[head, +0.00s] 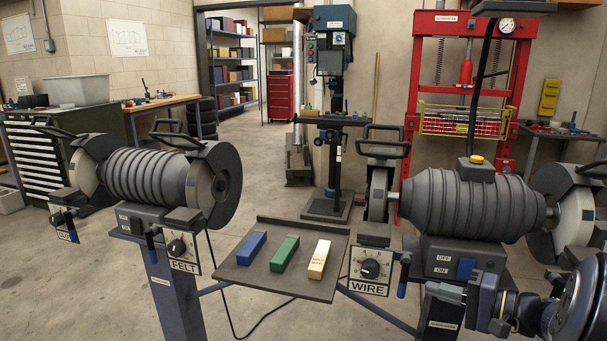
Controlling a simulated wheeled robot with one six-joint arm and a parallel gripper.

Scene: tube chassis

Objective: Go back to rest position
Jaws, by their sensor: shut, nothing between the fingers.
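My arm shows in the lower right corner of the head view, with dark round joints and a blue section. My gripper (430,298) points to the left from it, low in front of the right machine's pedestal. It is shut and holds nothing. Its fingers are small in the picture and lie against a dark background. It appears apart from the tray with the bars. Part of my arm is cut off by the right edge of the frame.
A right grinder (465,203) labelled WIRE stands close behind my gripper. A left grinder (145,176) labelled FELT stands across from it. Between them a dark tray (240,277) holds blue (253,247), green (285,253) and cream (319,258) bars. Open floor lies behind.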

